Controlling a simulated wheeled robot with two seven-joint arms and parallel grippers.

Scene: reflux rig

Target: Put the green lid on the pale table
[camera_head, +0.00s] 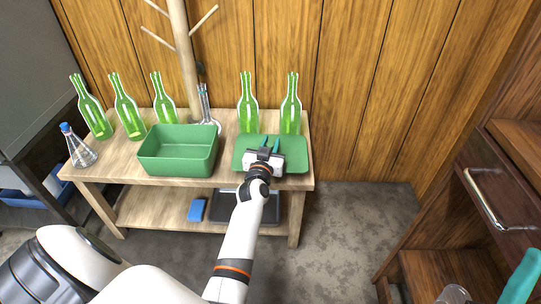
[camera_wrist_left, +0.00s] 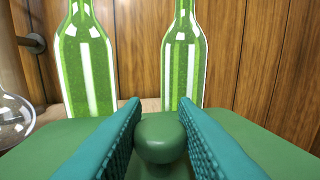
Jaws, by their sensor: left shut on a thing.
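The green lid (camera_head: 296,158) is a flat rectangle with a round knob (camera_wrist_left: 161,138). It is at the right end of the pale wooden table (camera_head: 118,162), level and over or on the top; I cannot tell if it touches. My left gripper (camera_head: 268,147) is above the lid, its teal fingers shut on the knob, as the left wrist view shows (camera_wrist_left: 161,125). The gripper hides part of the lid. A teal finger of my right gripper (camera_head: 521,277) shows at the lower right corner, mostly cut off.
An open green box (camera_head: 178,165) stands left of the lid. Several green bottles (camera_head: 248,105) line the back edge, two just behind the lid. A flask with a blue stopper (camera_head: 78,150) stands far left, a clear flask (camera_head: 206,115) behind the box. A blue object (camera_head: 196,210) lies on the lower shelf.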

